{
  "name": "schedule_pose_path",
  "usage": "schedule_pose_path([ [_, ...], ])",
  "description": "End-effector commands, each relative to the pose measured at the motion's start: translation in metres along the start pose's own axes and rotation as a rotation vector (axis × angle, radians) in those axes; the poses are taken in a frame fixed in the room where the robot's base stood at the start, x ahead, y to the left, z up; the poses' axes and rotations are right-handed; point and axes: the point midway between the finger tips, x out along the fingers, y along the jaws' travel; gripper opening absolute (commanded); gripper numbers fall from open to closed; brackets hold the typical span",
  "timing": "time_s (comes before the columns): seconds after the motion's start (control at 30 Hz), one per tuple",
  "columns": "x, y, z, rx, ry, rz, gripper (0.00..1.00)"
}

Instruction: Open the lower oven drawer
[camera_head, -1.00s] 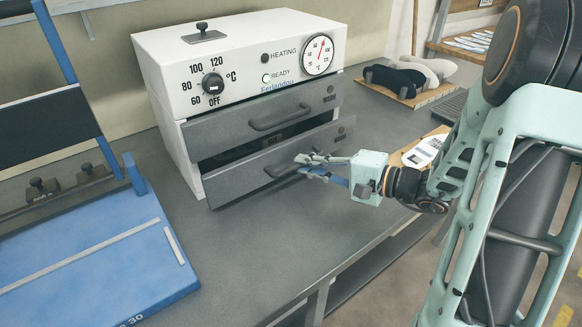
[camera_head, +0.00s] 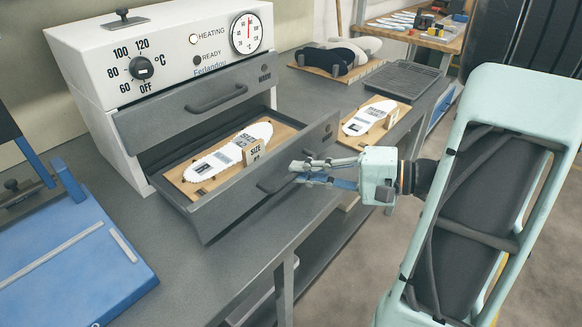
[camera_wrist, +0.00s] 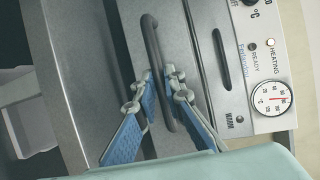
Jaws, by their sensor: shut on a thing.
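The oven (camera_head: 100,62) is a white box with a dial, a gauge and two grey drawers. Its lower drawer (camera_head: 222,206) stands well out from the body, and inside lies a wooden board with a white insole (camera_head: 228,150). The upper drawer (camera_head: 205,100) is shut. My gripper (camera_head: 296,173) is at the right part of the lower drawer's handle (camera_head: 275,182), shut on it. In the wrist view the fingers (camera_wrist: 160,82) close around the dark bar handle (camera_wrist: 152,45), with the upper drawer's handle (camera_wrist: 220,60) beside it.
A second board with an insole (camera_head: 370,117) lies on the grey bench right of the drawer. A dark tray (camera_head: 402,80) and a board with dark and pale forms (camera_head: 335,62) lie behind. A blue press (camera_head: 75,255) stands at the left.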

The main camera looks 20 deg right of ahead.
Motion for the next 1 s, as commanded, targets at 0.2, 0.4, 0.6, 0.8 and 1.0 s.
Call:
schedule_pose_path([
  [0.2,-0.0058,0.0011,0.0025,-0.001,-0.001,0.0,0.0],
  [0.4,-0.0058,0.0009,0.0024,-0.001,0.0,0.0,0.0],
  [0.6,-0.0057,0.0009,0.0022,-0.001,0.0,0.0,0.21],
  [0.8,-0.0057,0.001,0.0021,-0.001,0.0,0.0,0.27],
  [1.0,-0.0093,0.0011,0.0017,-0.001,0.002,0.0,0.27],
])
